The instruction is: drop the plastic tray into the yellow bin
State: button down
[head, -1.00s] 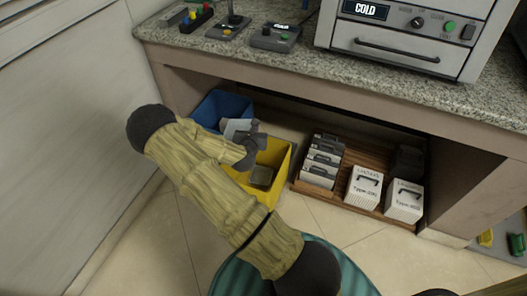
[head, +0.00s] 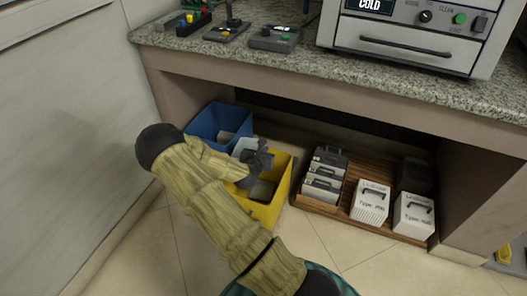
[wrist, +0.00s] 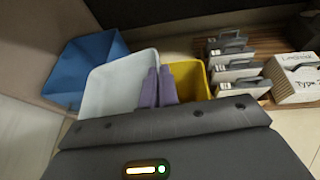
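The white plastic tray (head: 240,147) is held up between the blue and yellow bins in the head view, over the yellow bin's left side. It also shows in the wrist view (wrist: 115,86), with its right edge at my fingers. My gripper (head: 262,160) is shut on that edge; its two purple fingers (wrist: 158,88) are close together. The yellow bin (head: 272,213) stands on the floor below my gripper. A greyish piece (head: 263,190) shows inside it. My forearm hides the bin's left side.
A blue bin (head: 207,123) stands just behind and left, with something pale inside. Right of the yellow bin, a wooden rack (head: 347,213) holds several grey-and-white cases. The counter (head: 300,62) overhangs the bins, and a wall (head: 60,130) stands left.

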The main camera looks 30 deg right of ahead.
jog(key=shift+f+b, duration=2.9)
jog(key=shift+b, duration=0.1)
jog(key=c, duration=1.6)
grip_release()
jog(key=p+v, duration=0.7)
jog(key=v, duration=1)
jog(key=shift+a+p, duration=0.2)
jog(key=shift+p, duration=0.2)
